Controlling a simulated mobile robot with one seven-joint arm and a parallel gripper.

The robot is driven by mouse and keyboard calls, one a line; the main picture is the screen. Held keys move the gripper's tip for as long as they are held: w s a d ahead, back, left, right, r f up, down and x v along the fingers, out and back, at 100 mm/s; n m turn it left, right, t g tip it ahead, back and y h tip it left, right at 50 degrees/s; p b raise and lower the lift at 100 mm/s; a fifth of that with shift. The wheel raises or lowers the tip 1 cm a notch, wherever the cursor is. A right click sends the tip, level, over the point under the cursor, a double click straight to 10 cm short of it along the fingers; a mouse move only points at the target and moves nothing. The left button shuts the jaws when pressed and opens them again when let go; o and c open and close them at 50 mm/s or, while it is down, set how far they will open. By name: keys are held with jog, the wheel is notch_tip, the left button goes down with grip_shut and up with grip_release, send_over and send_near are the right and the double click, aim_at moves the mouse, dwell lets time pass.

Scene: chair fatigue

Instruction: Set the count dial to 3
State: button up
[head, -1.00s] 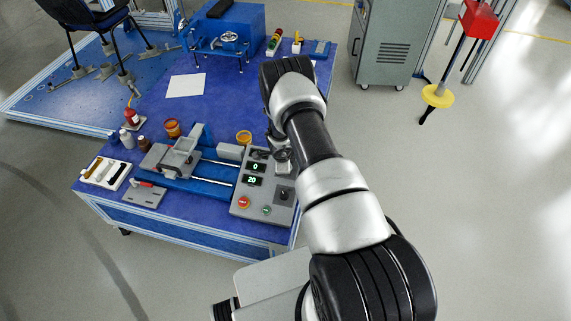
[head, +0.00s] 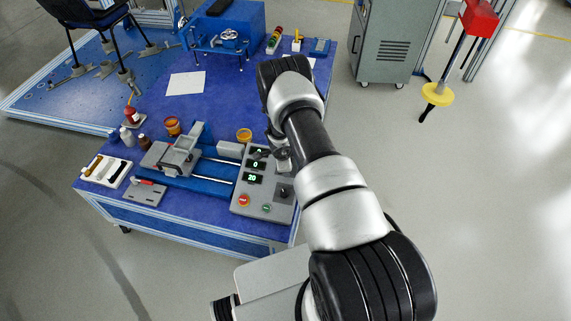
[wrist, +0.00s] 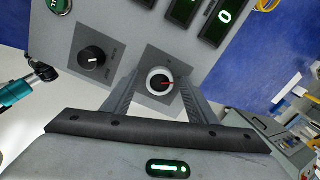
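In the head view my arm hides the dial and fingertips. The grey control panel (head: 240,208) has green displays reading 0 (head: 255,164) and 20 (head: 252,177).
A black knob (wrist: 92,59) sits beside the dial on the panel. A red button (head: 244,200) and a green button (head: 266,208) are near the panel's front edge. A blue slide fixture (head: 200,185) stands left of the panel.

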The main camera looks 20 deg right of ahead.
jog(key=p+v, duration=0.1)
jog(key=v, duration=1.6)
jog(key=shift+r, duration=0.25)
